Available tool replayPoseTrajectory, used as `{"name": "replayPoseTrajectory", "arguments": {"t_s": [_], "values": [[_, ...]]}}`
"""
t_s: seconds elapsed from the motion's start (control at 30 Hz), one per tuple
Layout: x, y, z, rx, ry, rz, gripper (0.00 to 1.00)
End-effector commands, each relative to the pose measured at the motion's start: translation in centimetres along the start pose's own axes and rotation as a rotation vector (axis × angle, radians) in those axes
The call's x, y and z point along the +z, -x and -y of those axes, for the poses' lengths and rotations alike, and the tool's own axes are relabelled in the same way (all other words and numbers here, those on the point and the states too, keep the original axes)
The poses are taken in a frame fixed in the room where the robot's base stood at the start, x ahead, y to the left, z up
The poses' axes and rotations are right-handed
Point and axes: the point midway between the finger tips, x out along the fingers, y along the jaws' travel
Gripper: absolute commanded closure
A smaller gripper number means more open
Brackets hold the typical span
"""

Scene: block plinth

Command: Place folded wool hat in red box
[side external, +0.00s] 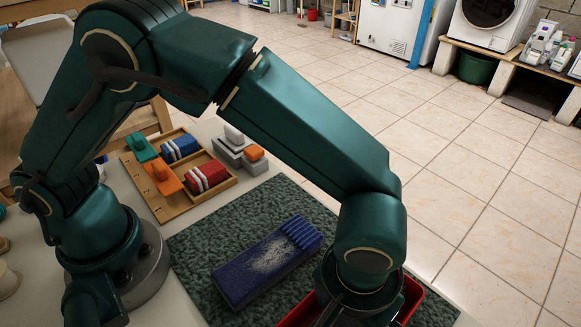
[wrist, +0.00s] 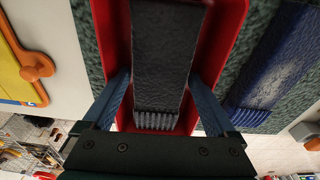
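A dark grey folded wool hat (wrist: 163,50) with a ribbed end shows in the wrist view, within the walls of the red box (wrist: 222,42). My gripper (wrist: 160,74) has one finger on each long side of this hat, and the fingertips appear to meet its edges. Whether the hat rests on the box floor is hidden. In the side view my gripper is over the red box (side external: 413,297), and my wrist hides most of the box and the hat. A second folded piece, blue with a ribbed end and a pale speckled patch (side external: 268,262), lies on the green mat.
The dark green textured mat (side external: 207,240) lies under the box and the blue piece. A wooden tray (side external: 160,205) with blue, red, orange and green pieces stands behind. Grey blocks (side external: 240,150) stand beside it. Tiled floor lies beyond the table edge.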

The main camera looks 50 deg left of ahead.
Motion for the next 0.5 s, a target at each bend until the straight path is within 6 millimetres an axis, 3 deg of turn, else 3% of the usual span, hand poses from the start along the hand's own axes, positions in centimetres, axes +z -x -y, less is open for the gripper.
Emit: {"name": "replayPoseTrajectory", "arguments": {"t_s": [0.27, 0.5], "values": [[-0.1, 1.3, -0.1, 0.004, 0.000, -0.002, 0.00], [-0.1, 6.1, -0.2, 0.007, 0.001, -0.005, 0.00]]}}
